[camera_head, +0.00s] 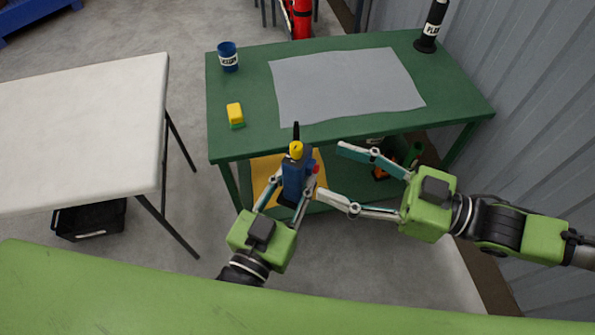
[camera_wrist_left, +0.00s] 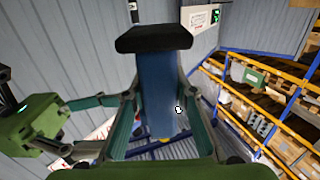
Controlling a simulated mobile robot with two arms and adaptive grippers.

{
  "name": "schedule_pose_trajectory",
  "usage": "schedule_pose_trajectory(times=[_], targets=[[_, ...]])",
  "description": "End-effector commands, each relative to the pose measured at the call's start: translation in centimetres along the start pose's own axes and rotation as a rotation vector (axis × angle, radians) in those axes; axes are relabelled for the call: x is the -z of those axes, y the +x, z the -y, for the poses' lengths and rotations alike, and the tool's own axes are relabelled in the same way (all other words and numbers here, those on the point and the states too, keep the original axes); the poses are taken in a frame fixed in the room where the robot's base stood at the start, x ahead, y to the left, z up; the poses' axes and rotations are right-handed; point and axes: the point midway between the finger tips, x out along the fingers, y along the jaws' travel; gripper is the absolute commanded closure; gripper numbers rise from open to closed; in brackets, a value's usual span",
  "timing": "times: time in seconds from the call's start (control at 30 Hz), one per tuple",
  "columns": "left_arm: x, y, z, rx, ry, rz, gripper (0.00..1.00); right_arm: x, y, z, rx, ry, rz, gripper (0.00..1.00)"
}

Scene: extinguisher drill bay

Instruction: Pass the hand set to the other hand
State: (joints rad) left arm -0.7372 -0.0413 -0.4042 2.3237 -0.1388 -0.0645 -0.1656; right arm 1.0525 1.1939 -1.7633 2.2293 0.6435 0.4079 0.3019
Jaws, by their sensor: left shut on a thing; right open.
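The hand set (camera_head: 293,178) is a blue block with a yellow top piece, a thin black stub above it and a small red spot on its right side. It is upright in my left gripper (camera_head: 291,186), in front of the green table. In the left wrist view the blue hand set (camera_wrist_left: 157,85) with its black end lies between my left fingers. My right gripper (camera_head: 330,170) is open and empty just right of the hand set, its spread fingers pointing at it. Its lower fingertip is close to the hand set; I cannot tell whether it touches.
The green table (camera_head: 240,142) carries a grey mat (camera_head: 345,85), a blue cup (camera_head: 228,57), a yellow-green sponge (camera_head: 235,115) and a black bottle (camera_head: 432,27). A white table (camera_head: 85,130) stands at left, with a black crate (camera_head: 90,220) beneath. A corrugated wall (camera_head: 540,110) bounds the right.

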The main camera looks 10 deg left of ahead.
Motion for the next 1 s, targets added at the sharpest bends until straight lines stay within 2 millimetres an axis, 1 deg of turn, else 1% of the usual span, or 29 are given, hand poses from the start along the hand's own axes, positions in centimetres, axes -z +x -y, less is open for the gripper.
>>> schedule_pose_trajectory(times=[0.03,0.1,0.23,0.37,0.47,0.57,0.67,0.8,0.87,0.9,0.97,1.0], targets=[[0.2,0.0,0.0,0.001,0.000,-0.005,1.00,0.0,-1.0,-0.1,-0.003,-0.001,0.002,0.43],[0.2,0.0,0.0,0.001,0.000,-0.005,1.00,0.0,-2.0,-0.1,-0.003,-0.001,0.000,0.43],[0.2,0.0,0.0,0.001,0.000,-0.005,1.00,0.0,-3.4,0.0,-0.001,0.000,0.000,0.43],[0.2,0.0,0.0,0.001,0.000,-0.005,1.00,-0.3,-3.8,-0.3,-0.001,-0.007,0.005,0.43],[0.2,0.0,0.0,0.001,0.000,-0.005,1.00,-1.7,-3.3,-1.6,-0.013,-0.036,0.026,0.43],[0.2,0.0,0.0,0.001,0.000,-0.005,1.00,-4.2,-2.3,-4.2,-0.043,-0.088,0.061,0.43],[0.2,0.0,0.0,0.001,0.000,-0.005,1.00,-7.2,-1.0,-7.9,-0.099,-0.151,0.102,0.43],[0.2,0.0,0.0,0.001,0.000,-0.005,1.00,-12.0,0.4,-13.6,-0.219,-0.213,0.163,0.43],[0.2,0.0,0.0,0.001,0.000,-0.005,1.00,-14.2,0.5,-15.9,-0.280,-0.226,0.193,0.43],[0.2,0.0,0.0,0.001,0.000,-0.005,1.00,-15.8,0.5,-17.4,-0.323,-0.226,0.214,0.43],[0.2,0.0,0.0,0.001,0.000,-0.005,1.00,-18.3,0.0,-19.3,-0.389,-0.222,0.251,0.43],[0.2,0.0,0.0,0.001,0.000,-0.005,1.00,-20.1,-0.4,-20.4,-0.433,-0.214,0.278,0.43]])
